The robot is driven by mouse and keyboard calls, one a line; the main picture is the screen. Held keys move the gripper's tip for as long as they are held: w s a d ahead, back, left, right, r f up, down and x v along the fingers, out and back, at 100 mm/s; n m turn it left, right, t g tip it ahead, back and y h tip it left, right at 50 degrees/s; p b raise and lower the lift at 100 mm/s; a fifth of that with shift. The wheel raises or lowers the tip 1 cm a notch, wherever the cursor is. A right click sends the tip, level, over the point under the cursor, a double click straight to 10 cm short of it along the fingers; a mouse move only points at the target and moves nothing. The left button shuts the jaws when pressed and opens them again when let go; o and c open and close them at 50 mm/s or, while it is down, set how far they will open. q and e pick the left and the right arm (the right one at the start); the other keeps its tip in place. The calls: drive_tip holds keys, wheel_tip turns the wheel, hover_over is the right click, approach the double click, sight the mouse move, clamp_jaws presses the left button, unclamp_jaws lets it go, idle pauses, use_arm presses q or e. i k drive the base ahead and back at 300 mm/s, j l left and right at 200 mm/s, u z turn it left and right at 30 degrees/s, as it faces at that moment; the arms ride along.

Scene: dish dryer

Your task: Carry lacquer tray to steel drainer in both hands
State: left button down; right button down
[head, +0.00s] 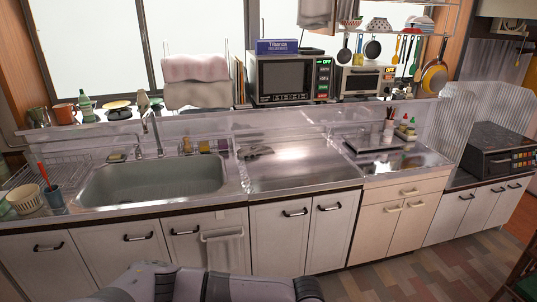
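I cannot pick out the lacquer tray for certain. A dark, flat, tray-like shape (385,163) lies on the right part of the counter, with small bottles behind it. A wire dish rack (68,170), which may be the steel drainer, stands on the counter left of the sink. Part of my own arm crosses the bottom edge of the view. Neither of my grippers shows.
The steel sink (155,182) looks empty, with a faucet (151,130) behind it. The steel counter (298,168) right of the sink is mostly clear. A blue cup (54,197) and a pale basket (25,199) stand at the left. A microwave (283,78) sits on the back ledge.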

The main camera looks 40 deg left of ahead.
sight(296, 169)
drive_tip(key=i+j+u, duration=0.35)
drive_tip(key=i, duration=0.15)
drive_tip(key=i+j+u, duration=0.3)
drive_tip(key=i, duration=0.2)
drive_tip(key=i+l+u, duration=0.55)
drive_tip(key=l, duration=0.25)
drive_tip(key=i+l+u, duration=0.3)
drive_tip(key=l, duration=0.15)
